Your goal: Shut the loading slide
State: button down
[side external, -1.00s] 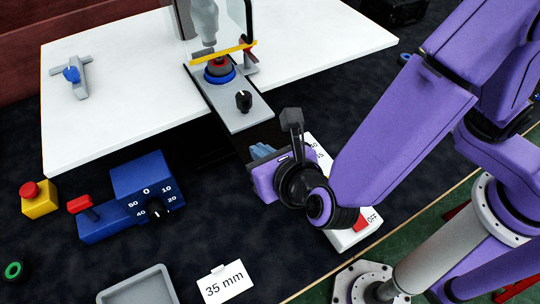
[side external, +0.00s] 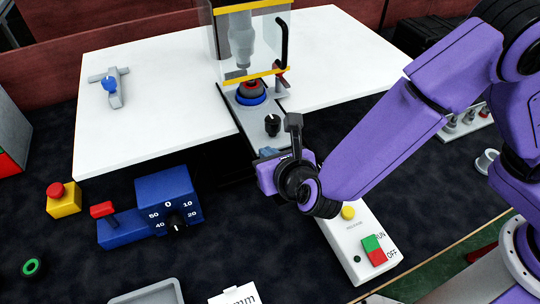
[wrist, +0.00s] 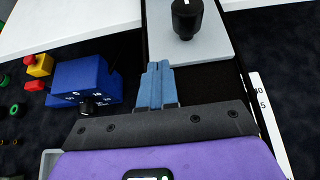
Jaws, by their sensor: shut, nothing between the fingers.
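The loading slide is a grey plate (side external: 244,116) with an upright black knob (side external: 272,125), pulled out from under the guarded machine. A blue and red round piece (side external: 250,92) sits on its inner part. In the wrist view the slide's near end (wrist: 205,47) and knob (wrist: 187,18) are just ahead. My gripper (side external: 268,153) is shut and empty, its blue fingers side by side. In the wrist view the fingertips (wrist: 158,64) are at the slide's near edge, left of the knob. I cannot tell whether they touch. My wrist partly hides the slide's end in the side view.
A clear guard (side external: 240,45) with yellow edges stands over the slide's inner part. A blue timer box (side external: 168,198) and yellow emergency-stop box (side external: 64,200) lie left. A white switch box (side external: 345,235) is close to my wrist. The white table (side external: 150,110) is mostly clear.

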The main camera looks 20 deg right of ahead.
aim_at(254, 137)
jog(key=w, duration=0.4)
jog(key=shift+w, duration=0.35)
jog(key=shift+s, duration=0.1)
